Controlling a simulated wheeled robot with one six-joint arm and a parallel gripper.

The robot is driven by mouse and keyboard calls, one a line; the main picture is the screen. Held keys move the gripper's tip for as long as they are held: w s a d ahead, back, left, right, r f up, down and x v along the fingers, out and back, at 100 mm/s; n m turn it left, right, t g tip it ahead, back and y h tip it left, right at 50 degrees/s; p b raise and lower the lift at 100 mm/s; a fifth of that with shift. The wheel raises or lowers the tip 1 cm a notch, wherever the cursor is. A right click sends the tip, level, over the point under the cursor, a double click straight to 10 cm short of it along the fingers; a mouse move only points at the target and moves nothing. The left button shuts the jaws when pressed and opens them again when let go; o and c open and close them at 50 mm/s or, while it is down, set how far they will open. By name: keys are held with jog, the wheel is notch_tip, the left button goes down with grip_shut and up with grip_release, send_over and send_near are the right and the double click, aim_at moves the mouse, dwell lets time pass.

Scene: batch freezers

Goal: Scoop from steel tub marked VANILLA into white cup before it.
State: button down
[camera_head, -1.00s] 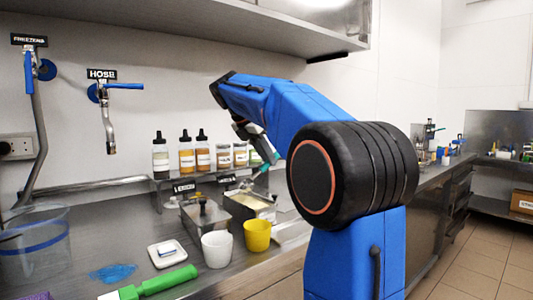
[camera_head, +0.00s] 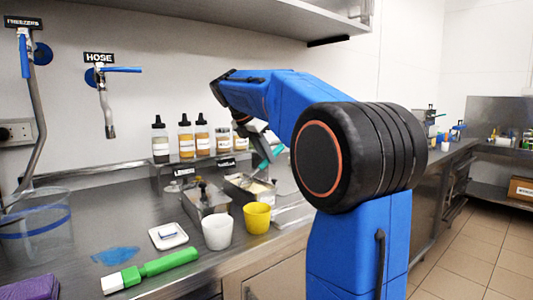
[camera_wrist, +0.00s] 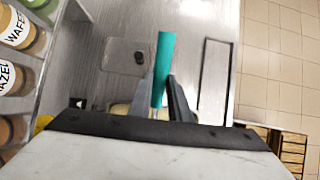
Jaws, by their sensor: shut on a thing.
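My gripper (camera_head: 258,146) is shut on a teal handle (camera_wrist: 163,65), which also shows in the head view (camera_head: 270,158). The tool's working end is hidden. The gripper is above and behind an open steel tub (camera_head: 235,192) with pale cream contents, at the right. A second steel tub (camera_head: 212,207), with a lid and dark knob, stands to its left. The white cup (camera_head: 217,232) stands in front of the lidded tub. A yellow cup (camera_head: 257,217) stands in front of the open one.
Several bottles and jars (camera_head: 194,137) stand on a shelf behind the tubs. A purple cloth (camera_head: 30,288) lies in the near left corner.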

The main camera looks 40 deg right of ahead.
aim_at(274, 151)
jog(key=shift+d+f+y, duration=0.1)
jog(key=shift+d+y, duration=0.25)
jog(key=shift+y, duration=0.05)
jog(key=shift+w+r, duration=0.1)
jog(key=shift+r, duration=1.7)
jog(key=shift+d+y, duration=0.6)
jog(key=shift+y, duration=0.1)
jog(key=shift+d+r+y, duration=0.15)
jog(key=shift+d+y, duration=0.4)
jog(key=shift+y, duration=0.75)
